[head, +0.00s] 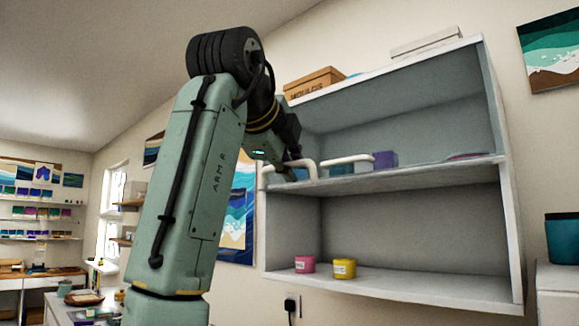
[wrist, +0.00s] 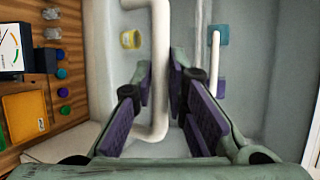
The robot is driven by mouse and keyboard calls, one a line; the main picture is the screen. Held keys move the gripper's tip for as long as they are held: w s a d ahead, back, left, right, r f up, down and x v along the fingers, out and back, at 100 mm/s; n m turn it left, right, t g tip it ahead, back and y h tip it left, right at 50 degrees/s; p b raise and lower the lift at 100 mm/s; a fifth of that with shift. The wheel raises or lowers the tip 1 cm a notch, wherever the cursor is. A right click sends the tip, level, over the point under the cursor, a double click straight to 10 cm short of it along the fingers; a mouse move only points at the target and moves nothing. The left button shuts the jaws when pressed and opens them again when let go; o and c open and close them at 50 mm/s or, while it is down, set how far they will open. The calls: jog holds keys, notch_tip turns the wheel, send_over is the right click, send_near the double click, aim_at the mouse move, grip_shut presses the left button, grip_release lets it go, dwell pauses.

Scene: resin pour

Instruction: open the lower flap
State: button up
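A white wall cabinet (head: 390,180) has an upper and a lower compartment. Two white bar handles stand out at mid-height, near the middle shelf. Any flap panels are clear or too faint to tell apart. The nearer, lower handle (head: 307,167) is at my gripper (head: 287,172); it also shows in the wrist view (wrist: 160,50). There my gripper's purple-padded fingers (wrist: 161,85) lie on both sides of this bar, seemingly touching it. The other handle (head: 347,160) is free, to the right in the wrist view (wrist: 214,70).
A pink pot (head: 305,264) and a yellow pot (head: 344,268) stand in the lower compartment. A purple box (head: 385,159) is on the middle shelf. A brown box (head: 314,82) sits on top of the cabinet. A wall socket (head: 291,305) is below.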

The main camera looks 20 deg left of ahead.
jog(key=shift+o, duration=0.4)
jog(key=shift+s, duration=0.1)
jog(key=shift+s+d+r, duration=0.1)
jog(key=shift+s+r, duration=0.05)
jog(key=shift+s, duration=0.1)
jog(key=s, duration=1.2)
jog(key=shift+s+d, duration=0.25)
jog(key=shift+d, duration=0.15)
jog(key=shift+c, duration=0.4)
